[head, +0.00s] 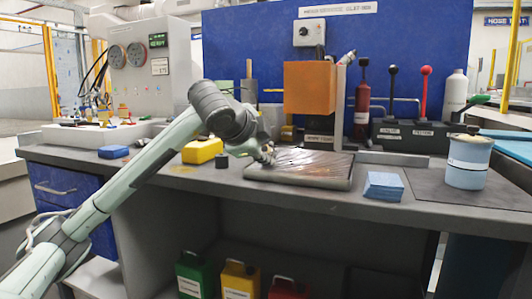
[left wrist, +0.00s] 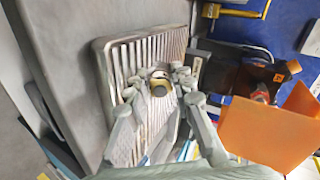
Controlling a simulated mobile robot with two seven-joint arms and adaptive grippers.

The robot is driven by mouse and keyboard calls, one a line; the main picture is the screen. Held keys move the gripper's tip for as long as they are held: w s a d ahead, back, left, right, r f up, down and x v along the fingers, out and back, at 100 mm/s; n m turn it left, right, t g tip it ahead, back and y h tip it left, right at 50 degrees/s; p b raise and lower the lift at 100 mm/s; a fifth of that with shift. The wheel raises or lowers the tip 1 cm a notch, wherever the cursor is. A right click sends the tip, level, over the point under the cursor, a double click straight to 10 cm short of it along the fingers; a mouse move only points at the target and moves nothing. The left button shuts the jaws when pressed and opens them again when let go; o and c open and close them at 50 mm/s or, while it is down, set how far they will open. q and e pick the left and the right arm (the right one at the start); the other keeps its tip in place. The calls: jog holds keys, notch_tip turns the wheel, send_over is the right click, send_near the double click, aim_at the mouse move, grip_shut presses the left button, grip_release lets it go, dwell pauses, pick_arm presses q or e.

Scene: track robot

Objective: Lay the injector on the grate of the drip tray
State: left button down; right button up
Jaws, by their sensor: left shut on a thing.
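The drip tray (head: 300,180) lies flat on the bench, with its ribbed metal grate on top. The grate (left wrist: 123,62) fills the middle of the left wrist view. My left gripper (head: 267,156) is over the left end of the tray. In the left wrist view my left gripper (left wrist: 160,86) is shut on the injector (left wrist: 160,88), whose round end with a yellowish band shows between the fingers. The rest of the injector is hidden by the fingers. Whether it touches the grate I cannot tell. My right gripper is not in view.
An orange box-shaped guard (head: 309,88) stands close behind the tray. A yellow case (head: 202,151) and a small dark cup (head: 222,161) are left of the tray.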

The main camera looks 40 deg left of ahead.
pick_arm(q)
jog(key=shift+d+f, duration=0.15)
jog(key=shift+f, duration=0.65)
jog(key=c, duration=1.2)
grip_release()
jog(key=shift+s+r, duration=0.3)
jog(key=shift+s, duration=0.05)
jog(key=v, duration=1.1)
jog(key=shift+r, duration=0.2)
